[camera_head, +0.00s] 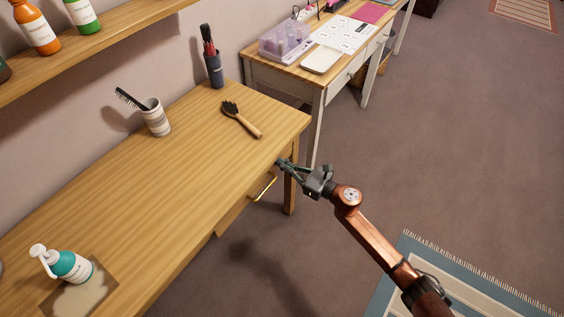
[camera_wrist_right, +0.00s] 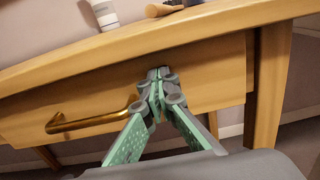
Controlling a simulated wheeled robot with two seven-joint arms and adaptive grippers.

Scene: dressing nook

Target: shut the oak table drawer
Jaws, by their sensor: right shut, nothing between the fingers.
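The oak table (camera_head: 190,165) runs along the wall in the head view. Its drawer front (camera_head: 232,213) shows below the front edge, with a brass handle (camera_head: 264,188). The drawer front (camera_wrist_right: 215,72) fills much of the wrist view, with the handle (camera_wrist_right: 90,123) at left. How far the drawer stands out is hard to tell. My right gripper (camera_head: 282,163) is shut and empty near the table's right end. In the wrist view its fingertips (camera_wrist_right: 160,76) are at the drawer front, right of the handle; contact is unclear. My left gripper is out of view.
On the tabletop are a brush (camera_head: 241,119), a striped cup (camera_head: 156,117) with a comb, a dark holder (camera_head: 214,70) and a teal pump bottle (camera_head: 68,265). A table leg (camera_wrist_right: 270,88) stands right of the drawer. A white desk (camera_head: 316,95) is beyond. The carpet in front is open.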

